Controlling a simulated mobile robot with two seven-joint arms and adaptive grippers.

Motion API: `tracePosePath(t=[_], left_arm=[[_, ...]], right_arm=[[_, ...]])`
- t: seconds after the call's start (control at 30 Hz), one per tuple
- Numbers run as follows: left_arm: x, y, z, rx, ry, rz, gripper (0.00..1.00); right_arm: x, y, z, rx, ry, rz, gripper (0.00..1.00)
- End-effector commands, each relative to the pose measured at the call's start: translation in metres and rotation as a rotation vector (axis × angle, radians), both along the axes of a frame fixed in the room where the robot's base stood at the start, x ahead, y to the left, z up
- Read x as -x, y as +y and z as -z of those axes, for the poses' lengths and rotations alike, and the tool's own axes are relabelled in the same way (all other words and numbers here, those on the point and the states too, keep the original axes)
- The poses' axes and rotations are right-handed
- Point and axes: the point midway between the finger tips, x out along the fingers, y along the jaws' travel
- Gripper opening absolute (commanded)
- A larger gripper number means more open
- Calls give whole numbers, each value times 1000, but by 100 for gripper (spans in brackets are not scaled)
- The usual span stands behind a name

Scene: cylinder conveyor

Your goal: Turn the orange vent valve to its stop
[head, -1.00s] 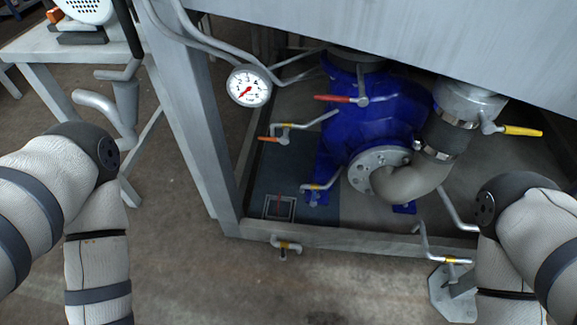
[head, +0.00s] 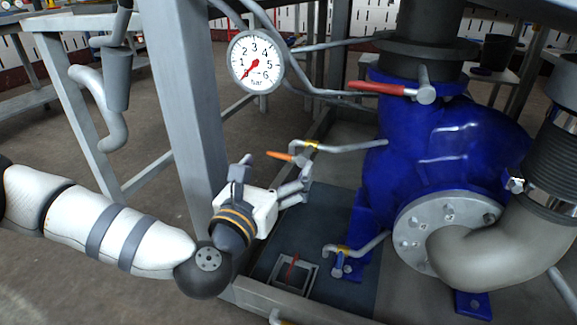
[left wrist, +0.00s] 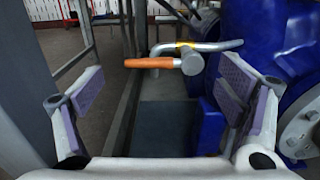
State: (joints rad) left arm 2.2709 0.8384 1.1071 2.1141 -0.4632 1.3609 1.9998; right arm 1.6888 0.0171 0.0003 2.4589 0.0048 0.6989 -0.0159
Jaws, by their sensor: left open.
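The orange vent valve has an orange lever (head: 279,156) on a thin grey pipe left of the blue pump. In the left wrist view its orange lever (left wrist: 150,62) points left from a grey round hub (left wrist: 192,62). My left gripper (head: 275,174) is open, just in front of and below the lever in the head view. In the left wrist view the open fingers (left wrist: 163,88) stand wide apart on either side, with the lever ahead between them. The fingers do not visibly touch it. My right gripper is out of view.
The blue pump (head: 430,145) stands close on the right, with a red-handled valve (head: 380,88) above. A steel frame post (head: 180,90) rises behind my left wrist. A pressure gauge (head: 256,62) hangs above. Another small valve (head: 345,251) sits lower down.

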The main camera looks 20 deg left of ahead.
Motion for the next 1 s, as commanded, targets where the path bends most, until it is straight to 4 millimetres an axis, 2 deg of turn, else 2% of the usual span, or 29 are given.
tracePosePath(t=[0.1, 0.23, 0.57, 0.87, 0.9, 1.0], left_arm=[[-27, -1, 3, -1, 0, -1, 88], [-44, -2, 3, -1, 3, 1, 88], [-50, -3, 1, -1, 4, 2, 88], [-50, -3, 1, -1, 4, 2, 20], [-50, -3, 1, -1, 4, 2, 17], [-50, -3, 1, -6, 4, 2, 16]], right_arm=[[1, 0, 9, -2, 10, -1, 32], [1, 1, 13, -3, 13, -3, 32], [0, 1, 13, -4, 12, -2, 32], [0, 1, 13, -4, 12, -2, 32], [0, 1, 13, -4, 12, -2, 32], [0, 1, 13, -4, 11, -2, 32]])
